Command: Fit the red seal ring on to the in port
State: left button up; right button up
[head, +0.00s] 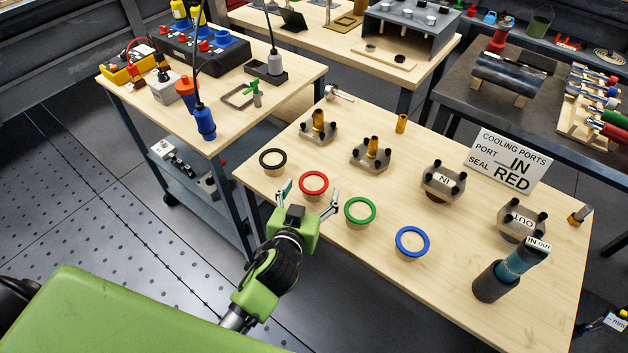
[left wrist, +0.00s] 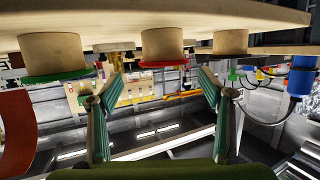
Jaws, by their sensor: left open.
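The red seal ring (head: 313,183) lies on top of a round wooden stand near the front edge of the table. It also shows in the left wrist view (left wrist: 162,64), which is upside down. My left gripper (head: 308,196) is open and empty, its fingers spread toward either side of the red ring's stand. In the left wrist view the stand appears between and beyond the fingers (left wrist: 155,92). I cannot tell that anything touches. The IN port (head: 443,181) is a metal flange with black bolts, right of the ring. My right gripper is not in view.
A black ring (head: 273,158) and a green ring (head: 360,210) flank the red one on similar stands. A blue ring (head: 412,243) is farther right. The OUT port (head: 522,220) and a sign (head: 509,161) stand to the right. The table's middle is fairly clear.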

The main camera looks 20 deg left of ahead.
aim_at(315, 181)
pick_arm(q)
jog(key=shift+a+f+p+x, duration=0.1)
jog(key=shift+f+p+x, duration=0.05)
jog(key=shift+x, duration=0.8)
jog(key=shift+a+f+p+x, duration=0.1)
jog(key=shift+p+x, duration=0.1)
jog(key=shift+x, duration=0.7)
jog(key=shift+a+f+p+x, duration=0.1)
jog(key=shift+f+p+x, duration=0.05)
jog(key=shift+x, duration=0.8)
jog(key=shift+s, duration=0.2)
jog(key=c, duration=0.9)
